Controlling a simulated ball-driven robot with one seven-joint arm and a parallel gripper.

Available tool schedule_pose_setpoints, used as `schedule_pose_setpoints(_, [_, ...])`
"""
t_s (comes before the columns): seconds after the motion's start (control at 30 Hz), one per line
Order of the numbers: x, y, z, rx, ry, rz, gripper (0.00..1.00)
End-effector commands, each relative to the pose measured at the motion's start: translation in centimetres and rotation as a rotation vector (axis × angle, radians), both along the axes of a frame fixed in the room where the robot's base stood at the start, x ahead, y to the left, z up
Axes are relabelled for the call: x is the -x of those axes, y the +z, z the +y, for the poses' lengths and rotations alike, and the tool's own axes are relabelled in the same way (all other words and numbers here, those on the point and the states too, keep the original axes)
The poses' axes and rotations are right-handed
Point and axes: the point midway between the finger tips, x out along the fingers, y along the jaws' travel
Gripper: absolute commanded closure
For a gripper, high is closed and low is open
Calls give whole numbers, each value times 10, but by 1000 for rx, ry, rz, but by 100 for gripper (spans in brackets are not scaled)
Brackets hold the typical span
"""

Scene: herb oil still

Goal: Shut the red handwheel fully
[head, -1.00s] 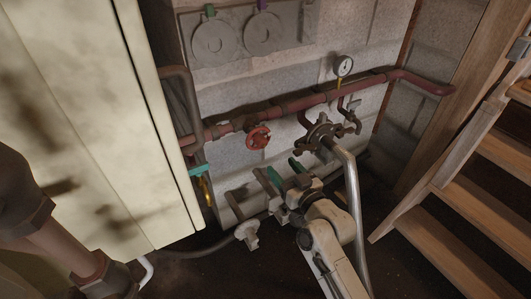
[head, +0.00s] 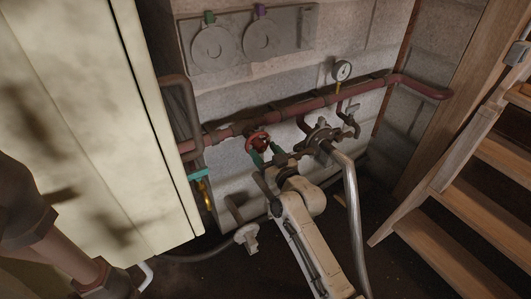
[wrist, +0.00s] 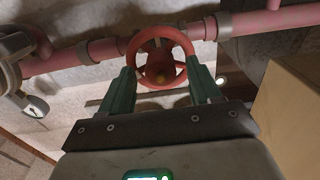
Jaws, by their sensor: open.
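The red handwheel (head: 258,141) sits on the red pipe along the block wall, in the middle of the head view. It also shows upright and ring-shaped in the wrist view (wrist: 161,57), ahead of my gripper. My gripper (head: 268,154) is open, its two green fingers just below the wheel. In the wrist view the fingers (wrist: 162,78) stand at the left and right of the wheel's lower rim. I cannot tell whether they touch the rim.
A pressure gauge (head: 341,71) and a brown valve (head: 322,137) with a metal hose (head: 352,210) are right of the wheel. A cream cabinet (head: 100,120) stands left, and wooden stairs (head: 470,190) right. A teal-handled valve (head: 201,175) is lower left.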

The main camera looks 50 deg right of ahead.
Motion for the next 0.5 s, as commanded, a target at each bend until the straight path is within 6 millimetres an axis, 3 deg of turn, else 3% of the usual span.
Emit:
schedule_pose_setpoints(0.07, [0, 0, 0, 0, 0, 0, 39])
schedule_pose_setpoints(0.5, [0, 0, 0, 0, 0, 0, 82])
